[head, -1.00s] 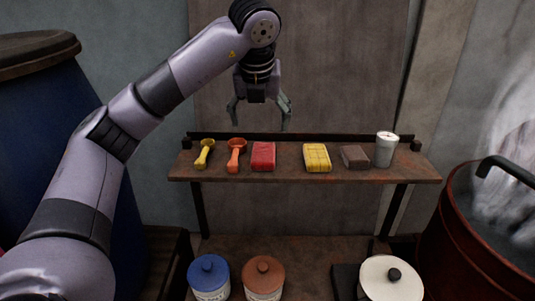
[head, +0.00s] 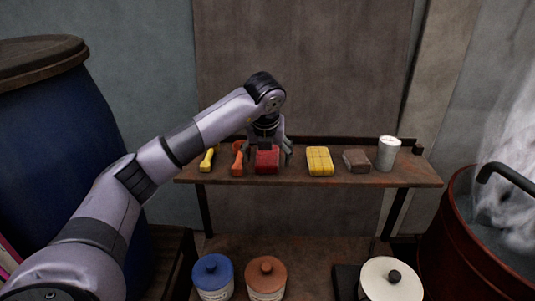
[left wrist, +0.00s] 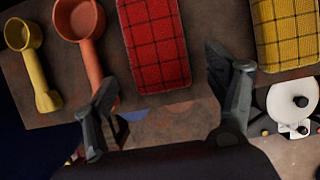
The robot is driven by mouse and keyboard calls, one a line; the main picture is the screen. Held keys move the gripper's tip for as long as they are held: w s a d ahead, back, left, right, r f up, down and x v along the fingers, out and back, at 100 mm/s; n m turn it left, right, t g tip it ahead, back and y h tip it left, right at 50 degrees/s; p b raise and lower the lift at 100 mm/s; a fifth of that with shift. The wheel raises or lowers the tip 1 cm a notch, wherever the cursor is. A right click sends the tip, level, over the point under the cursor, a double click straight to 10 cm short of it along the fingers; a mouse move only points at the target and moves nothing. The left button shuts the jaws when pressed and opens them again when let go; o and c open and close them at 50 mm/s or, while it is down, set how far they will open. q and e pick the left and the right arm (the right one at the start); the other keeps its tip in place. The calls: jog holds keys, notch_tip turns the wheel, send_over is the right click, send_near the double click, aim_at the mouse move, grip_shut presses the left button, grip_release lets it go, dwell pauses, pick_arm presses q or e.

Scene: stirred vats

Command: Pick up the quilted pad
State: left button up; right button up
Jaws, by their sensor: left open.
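Two pads with a quilted grid pattern lie on the wooden shelf (head: 335,180). The red pad (head: 267,161) is left of the middle, and the yellow pad (head: 320,161) is to its right. The pictures do not show which one the task means. My left gripper (head: 265,156) is open and points down over the red pad, with a finger to each side of it. In the left wrist view the red pad (left wrist: 155,40) shows ahead between the open fingers, with no finger touching it that I can see. The yellow pad (left wrist: 287,32) is beyond the right finger.
An orange scoop (head: 237,163) lies close left of the red pad, with a yellow scoop (head: 207,160) farther left. A brown block (head: 357,161) and a white cup (head: 388,153) are at right. Lidded jars (head: 266,277) stand below. A steaming red vat (head: 460,240) is at right.

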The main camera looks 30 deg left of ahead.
pick_arm(q)
jog(key=shift+x, duration=1)
jog(key=c, duration=1.2)
